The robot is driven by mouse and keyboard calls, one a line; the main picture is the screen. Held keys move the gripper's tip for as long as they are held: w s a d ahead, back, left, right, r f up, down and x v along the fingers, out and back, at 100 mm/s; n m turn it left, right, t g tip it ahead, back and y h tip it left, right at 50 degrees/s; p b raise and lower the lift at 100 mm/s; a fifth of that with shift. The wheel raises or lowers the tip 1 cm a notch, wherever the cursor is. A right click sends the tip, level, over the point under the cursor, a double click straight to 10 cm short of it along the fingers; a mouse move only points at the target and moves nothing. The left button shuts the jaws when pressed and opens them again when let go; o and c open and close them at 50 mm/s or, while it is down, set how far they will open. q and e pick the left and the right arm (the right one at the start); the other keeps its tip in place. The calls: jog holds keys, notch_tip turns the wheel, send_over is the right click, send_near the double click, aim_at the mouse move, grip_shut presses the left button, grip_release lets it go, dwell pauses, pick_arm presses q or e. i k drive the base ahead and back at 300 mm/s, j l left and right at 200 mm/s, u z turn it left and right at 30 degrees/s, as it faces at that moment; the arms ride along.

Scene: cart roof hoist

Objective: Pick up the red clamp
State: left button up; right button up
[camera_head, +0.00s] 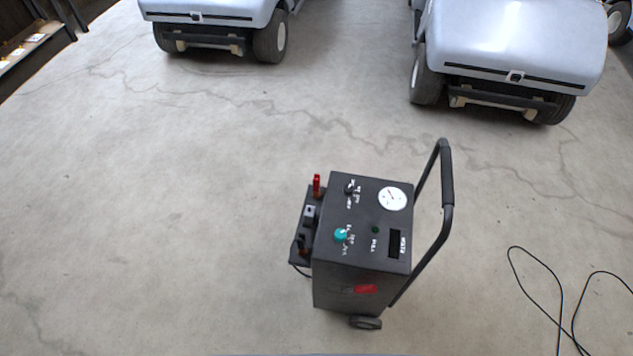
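A small red clamp (317,185) stands upright at the far end of a narrow side ledge on the left of a dark charger box (350,225). A dark clamp (301,245) sits at the near end of the same ledge. A second red piece (365,288) is on the box's near face; I cannot tell whether it is a clamp or a handle. Neither of my grippers is in view.
The charger has a black push handle (446,190) on its right and a wheel (366,322) below. Two pale carts (515,40) (215,10) stand at the back. Loose cables (560,285) lie at right. The concrete floor at left is clear.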

aim_at(315, 182)
jog(key=i+j+z, duration=0.35)
jog(key=j, duration=0.3)
jog(key=i+j+z, duration=0.15)
jog(key=j+z, duration=0.2)
jog(key=j, duration=0.3)
jog(key=i+j+z, duration=0.1)
jog(key=j+z, duration=0.25)
jog(key=j, duration=0.35)
jog(key=j+z, duration=0.35)
jog(key=j, duration=0.4)
jog(key=j+z, duration=0.15)
jog(key=i+j+z, duration=0.1)
jog(key=j, duration=0.25)
